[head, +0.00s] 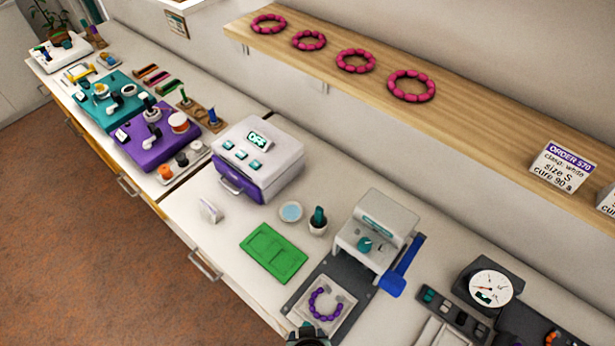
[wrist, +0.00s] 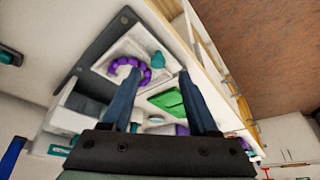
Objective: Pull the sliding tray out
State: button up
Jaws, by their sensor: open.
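The sliding tray (head: 326,303) is a pale square plate on the dark base (head: 295,297) of a grey press (head: 375,235). A string of purple beads (head: 317,312) lies curved on it. In the wrist view the tray (wrist: 118,52) lies beyond my fingers, with the purple beads (wrist: 128,66) on it and a teal knob (wrist: 157,60) at its edge. My gripper (wrist: 157,76) is open, its two dark blue fingers apart and nothing seen between their tips.
A blue lever (head: 401,270) sticks out at the press's right. A dial gauge (head: 490,286) stands right. A wooden shelf (head: 460,120) runs above the counter.

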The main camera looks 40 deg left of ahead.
jog(key=v, duration=0.7)
jog(key=shift+s+r, duration=0.2)
jog(key=shift+r, duration=0.15)
jog(key=shift+d, duration=0.1)
